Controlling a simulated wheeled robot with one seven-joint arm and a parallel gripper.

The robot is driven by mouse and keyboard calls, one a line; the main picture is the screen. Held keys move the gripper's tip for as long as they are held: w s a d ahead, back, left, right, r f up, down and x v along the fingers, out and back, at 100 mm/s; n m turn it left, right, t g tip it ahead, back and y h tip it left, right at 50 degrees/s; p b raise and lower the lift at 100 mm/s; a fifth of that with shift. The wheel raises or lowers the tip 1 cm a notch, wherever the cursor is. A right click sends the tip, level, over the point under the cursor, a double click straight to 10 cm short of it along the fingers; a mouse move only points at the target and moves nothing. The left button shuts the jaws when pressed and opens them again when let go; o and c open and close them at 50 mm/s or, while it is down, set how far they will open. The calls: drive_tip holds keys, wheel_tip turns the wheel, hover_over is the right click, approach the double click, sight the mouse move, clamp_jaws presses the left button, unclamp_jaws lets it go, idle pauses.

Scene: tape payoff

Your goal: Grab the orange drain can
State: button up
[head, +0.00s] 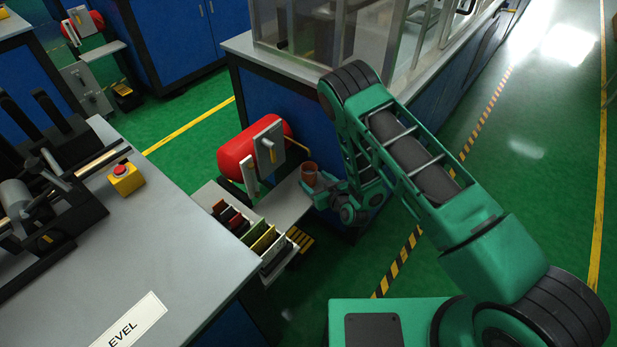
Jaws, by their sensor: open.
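The orange drain can (310,172) is a small brownish-orange cup. It stands upright near the right end of a narrow grey shelf, beside the red tank. My gripper (318,186) is at the end of my green arm, right at the can's near right side. The jaws are open, and part of the can's lower side is hidden behind them. I cannot tell whether the fingers touch the can or reach around it.
A red tank (250,146) with a grey panel stands behind the shelf (284,204). A rack of coloured plates (262,240) sits in front. A grey workbench (190,240) with a yellow emergency-stop box (125,179) fills the left. Green floor lies open at the right.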

sight(313, 178)
drive_tip(key=shift+x, duration=2.35)
drive_tip(key=shift+r, duration=0.1)
drive_tip(key=c, duration=1.2)
drive_tip(key=shift+r, duration=0.1)
drive_tip(key=shift+c, duration=0.2)
